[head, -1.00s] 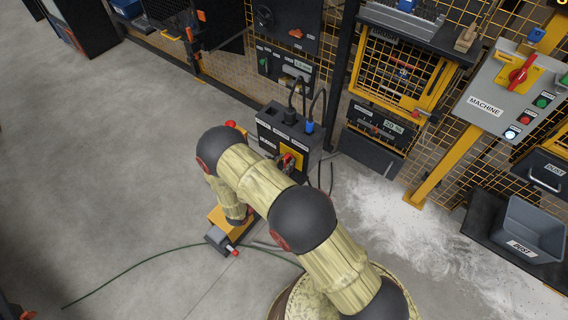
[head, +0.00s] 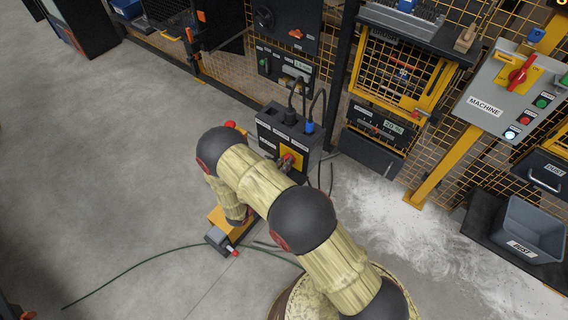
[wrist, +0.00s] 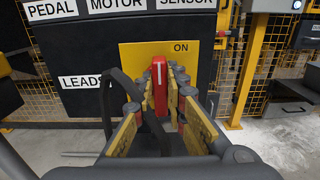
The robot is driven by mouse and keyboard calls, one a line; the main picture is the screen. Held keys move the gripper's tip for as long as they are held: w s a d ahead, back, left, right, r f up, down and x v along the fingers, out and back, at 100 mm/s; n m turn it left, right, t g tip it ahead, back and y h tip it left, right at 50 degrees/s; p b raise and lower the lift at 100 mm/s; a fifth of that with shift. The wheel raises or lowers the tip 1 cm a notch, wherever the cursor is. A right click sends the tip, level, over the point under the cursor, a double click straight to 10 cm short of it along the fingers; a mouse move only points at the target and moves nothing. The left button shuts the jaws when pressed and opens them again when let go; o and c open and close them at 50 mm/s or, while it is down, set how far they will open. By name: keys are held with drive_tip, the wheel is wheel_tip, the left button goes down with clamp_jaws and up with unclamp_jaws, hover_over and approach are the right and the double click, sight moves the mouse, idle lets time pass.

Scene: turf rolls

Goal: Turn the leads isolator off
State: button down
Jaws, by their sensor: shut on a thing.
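The leads isolator is a red handle (wrist: 160,86) on a yellow plate (wrist: 131,57), on the front of a dark box (wrist: 60,45) labelled LEADS. In the wrist view the handle stands about upright, with ON at the plate's upper right. No OFF mark shows. My gripper (wrist: 157,92) has its yellow-padded fingers on both sides of the handle and is shut on it. In the head view the box (head: 283,128) and yellow plate (head: 293,157) show behind my arm, which hides most of my gripper.
Cables plug into the box top. A yellow foot pedal (head: 228,221) with a cable lies on the floor. The grey MACHINE panel (head: 502,92) with another red switch and a grey dust bin (head: 531,228) stand at right. Open floor lies left.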

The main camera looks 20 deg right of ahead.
drive_tip(key=shift+w+a+f+n+p, duration=0.2)
drive_tip(key=shift+n+p, duration=0.15)
drive_tip(key=shift+n, duration=2.65)
drive_tip(key=shift+w+a+f+n+p, duration=0.15)
drive_tip(key=shift+f+n+p, duration=0.15)
drive_tip(key=shift+n, duration=2.7)
drive_tip(key=shift+w+a+f+n+p, duration=0.15)
drive_tip(key=shift+n+p, duration=0.25)
drive_tip(key=shift+n, duration=2.6)
drive_tip(key=shift+d, duration=0.1)
drive_tip(key=c, duration=1.8)
unclamp_jaws()
drive_tip(key=v, duration=1.2)
